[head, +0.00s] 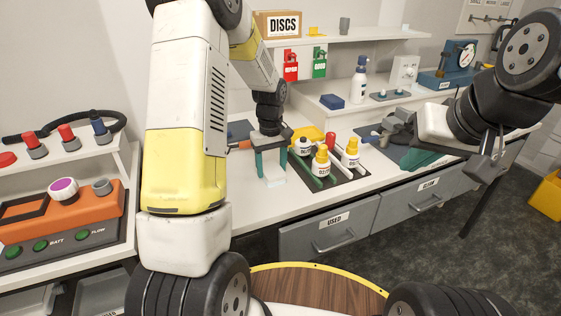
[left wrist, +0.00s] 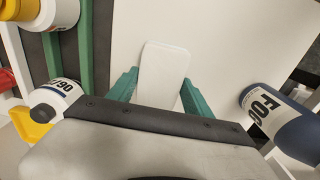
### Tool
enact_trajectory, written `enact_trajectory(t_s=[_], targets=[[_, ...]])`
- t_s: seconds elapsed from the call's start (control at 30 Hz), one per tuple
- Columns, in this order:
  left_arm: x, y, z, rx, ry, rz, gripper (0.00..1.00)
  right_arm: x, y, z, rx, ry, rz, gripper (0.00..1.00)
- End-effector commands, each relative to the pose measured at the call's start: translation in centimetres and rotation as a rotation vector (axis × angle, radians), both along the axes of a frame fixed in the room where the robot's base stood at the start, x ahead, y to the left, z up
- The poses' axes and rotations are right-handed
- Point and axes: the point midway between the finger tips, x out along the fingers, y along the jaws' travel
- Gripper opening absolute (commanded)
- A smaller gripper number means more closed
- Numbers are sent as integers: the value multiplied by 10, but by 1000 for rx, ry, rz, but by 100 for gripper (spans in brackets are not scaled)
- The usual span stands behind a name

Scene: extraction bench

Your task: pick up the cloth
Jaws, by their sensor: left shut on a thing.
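The cloth is a flat white piece (left wrist: 163,75) with rounded corners, between the two green fingers in the left wrist view. In the head view its pale lower end (head: 273,182) shows below the fingers, over the white bench top. My left gripper (head: 272,172) points down and is shut on the cloth; its fingers (left wrist: 163,88) stand on either side of it in the left wrist view. I cannot tell if the cloth still touches the bench. My right gripper is at the right of the head view, and its jaw state is unclear.
A dark blue FOG bottle (left wrist: 280,122) is on the other side. Shelves (head: 340,38) rise behind. Clear bench lies in front, above the USED drawer (head: 330,229).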

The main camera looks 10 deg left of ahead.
Motion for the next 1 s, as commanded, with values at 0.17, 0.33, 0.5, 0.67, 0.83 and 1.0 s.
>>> enact_trajectory(t_s=[0.17, 0.33, 0.5, 0.67, 0.83, 1.0], targets=[[0, 0, 0, 0, 0, 0, 17, 0, 0, 0, 0, 0, 0, 0], [0, 0, 7, 0, -1, 0, 17, 0, 0, 0, 0, 0, 0, 0], [1, 0, 25, 0, -4, 0, 17, 0, 0, 0, 0, 0, 0, 0], [-14, -6, 38, -1, 1, -3, 17, 0, 0, 0, 0, 0, 0, 0], [-54, -21, 42, 0, 0, -3, 17, 0, 0, 0, 0, 0, 0, 0], [-97, -38, 46, 1, -1, -5, 17, 0, 0, 0, 0, 0, 0, 0]])
